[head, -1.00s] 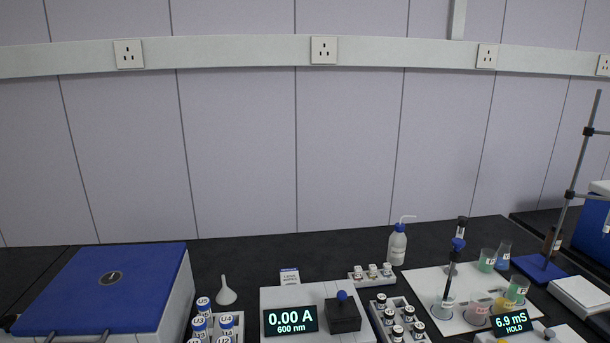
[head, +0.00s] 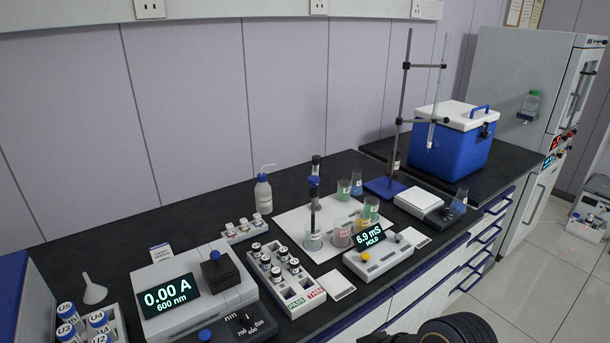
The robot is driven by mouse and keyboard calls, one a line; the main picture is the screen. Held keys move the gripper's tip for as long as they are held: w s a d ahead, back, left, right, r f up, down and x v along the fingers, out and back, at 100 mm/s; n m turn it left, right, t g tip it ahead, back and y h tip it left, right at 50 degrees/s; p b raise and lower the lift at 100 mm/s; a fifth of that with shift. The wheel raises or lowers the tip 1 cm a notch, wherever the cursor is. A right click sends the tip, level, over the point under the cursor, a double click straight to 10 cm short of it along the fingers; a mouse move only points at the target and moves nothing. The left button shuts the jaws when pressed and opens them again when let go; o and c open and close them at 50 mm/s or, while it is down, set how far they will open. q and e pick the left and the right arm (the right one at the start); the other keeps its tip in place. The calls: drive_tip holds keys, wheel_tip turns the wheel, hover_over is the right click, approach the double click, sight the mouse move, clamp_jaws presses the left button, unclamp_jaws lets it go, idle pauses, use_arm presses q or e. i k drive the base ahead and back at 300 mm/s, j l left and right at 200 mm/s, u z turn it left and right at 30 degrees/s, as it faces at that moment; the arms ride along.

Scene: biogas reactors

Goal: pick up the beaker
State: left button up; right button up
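Several small beakers stand on a white mat (head: 290,222) on the black bench in the head view. A clear beaker (head: 313,239) has a dark probe standing in it. Beside it are a pink beaker (head: 342,235), a yellow beaker (head: 361,222) and a green beaker (head: 371,208). Another green beaker (head: 343,190) stands at the back of the mat, with a blue flask (head: 356,184) next to it. I cannot tell which beaker the task means. Neither gripper is in view; a dark rounded part of my own arm shows at the bottom edge.
A meter (head: 378,258) reading 6.9 mS stands in front of the beakers. A vial rack (head: 290,290) and a photometer (head: 190,295) are to the left. A balance (head: 418,202), a blue-based stand (head: 385,188), a blue-tinted flask (head: 460,200) and a blue cooler (head: 450,145) are to the right.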

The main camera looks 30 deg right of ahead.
sight(371, 203)
drive_tip(key=z, duration=1.4)
